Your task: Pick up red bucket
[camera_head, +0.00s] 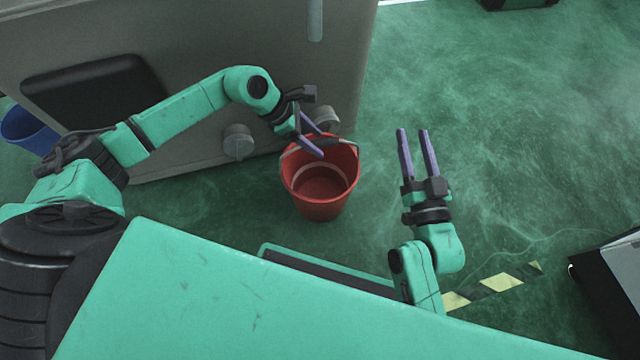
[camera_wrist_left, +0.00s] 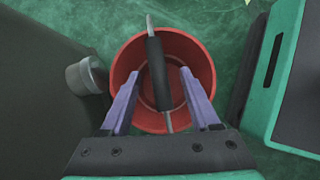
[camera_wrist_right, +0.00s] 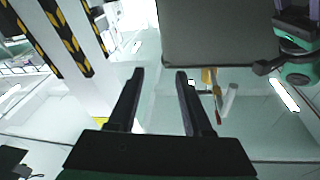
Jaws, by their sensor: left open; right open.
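The red bucket (camera_head: 320,190) stands upright on the green floor beside the grey cabinet. In the left wrist view the bucket (camera_wrist_left: 201,62) is seen from above, with its dark handle grip (camera_wrist_left: 157,75) crossing over the opening. My left gripper (camera_head: 321,142) is open above the bucket's rim. In the left wrist view the left gripper's fingers (camera_wrist_left: 158,80) lie on either side of the handle grip, apart from each other. My right gripper (camera_head: 414,133) is open and empty, to the right of the bucket. It also shows open in the right wrist view (camera_wrist_right: 160,75).
The grey cabinet (camera_head: 210,50) with knobs stands close behind and left of the bucket. A blue bucket (camera_head: 27,130) is at the far left. A black-and-white object (camera_head: 612,275) lies at the right, near a striped floor marking (camera_head: 500,282).

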